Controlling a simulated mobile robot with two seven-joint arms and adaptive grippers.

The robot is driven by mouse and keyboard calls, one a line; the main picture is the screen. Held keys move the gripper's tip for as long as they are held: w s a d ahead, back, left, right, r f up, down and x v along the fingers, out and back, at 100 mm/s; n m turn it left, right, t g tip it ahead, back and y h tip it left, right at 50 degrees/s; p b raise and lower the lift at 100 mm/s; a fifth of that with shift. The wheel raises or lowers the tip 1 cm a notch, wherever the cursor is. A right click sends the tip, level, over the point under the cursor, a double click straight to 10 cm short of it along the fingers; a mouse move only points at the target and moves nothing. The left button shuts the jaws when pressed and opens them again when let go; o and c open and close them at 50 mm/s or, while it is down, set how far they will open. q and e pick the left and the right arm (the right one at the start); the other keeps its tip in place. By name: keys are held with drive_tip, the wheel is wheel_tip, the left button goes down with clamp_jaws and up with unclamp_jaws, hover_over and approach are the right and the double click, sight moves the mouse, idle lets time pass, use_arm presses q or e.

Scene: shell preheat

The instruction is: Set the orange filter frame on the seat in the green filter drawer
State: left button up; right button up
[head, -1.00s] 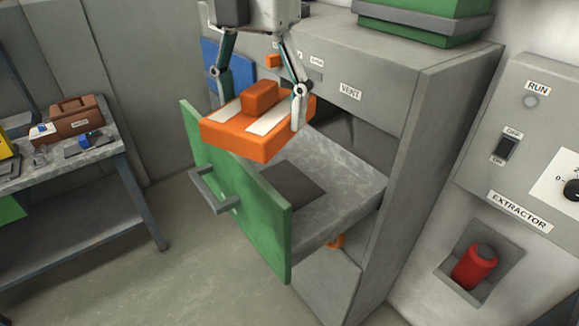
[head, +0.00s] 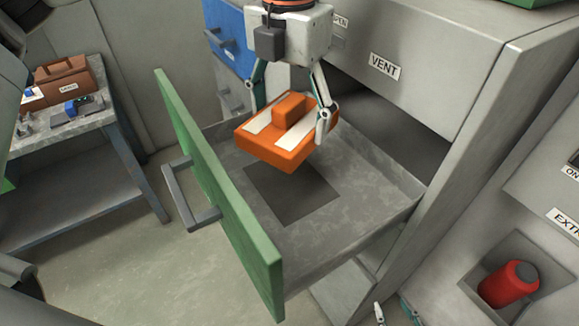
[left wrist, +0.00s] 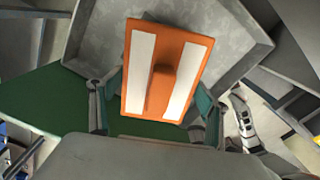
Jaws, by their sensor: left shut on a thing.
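The orange filter frame (head: 270,147), with two white strips and a raised block on top, is in my left gripper (head: 290,110). The gripper is shut on it, one finger at each side. The left wrist view shows the frame (left wrist: 150,70) between the fingers. The green filter drawer (head: 215,190) is pulled out, with a grey tray inside. The seat, a dark square (head: 295,195), lies in the tray floor. The frame is over the seat's far part, apparently above it, and hides some of it. My right gripper (head: 394,308) shows only its fingertips at the bottom edge, apart and empty.
The grey cabinet (head: 440,70) with a VENT label rises behind the drawer. A red knob (head: 508,285) is at lower right. A workbench (head: 80,130) with a brown box (head: 65,78) stands at left. The tray floor around the seat is clear.

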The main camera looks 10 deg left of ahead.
use_arm(q)
hover_over(289, 182)
wheel_tip(289, 182, down, 8)
drive_tip(key=shift+r, duration=0.1)
drive_tip(key=shift+f, duration=2.25)
drive_tip(key=shift+f, duration=0.1)
drive_tip(key=shift+f, duration=0.15)
drive_tip(key=o, duration=1.4)
drive_tip(key=shift+c, duration=0.2)
drive_tip(key=shift+r, duration=0.25)
wheel_tip(289, 182, up, 12)
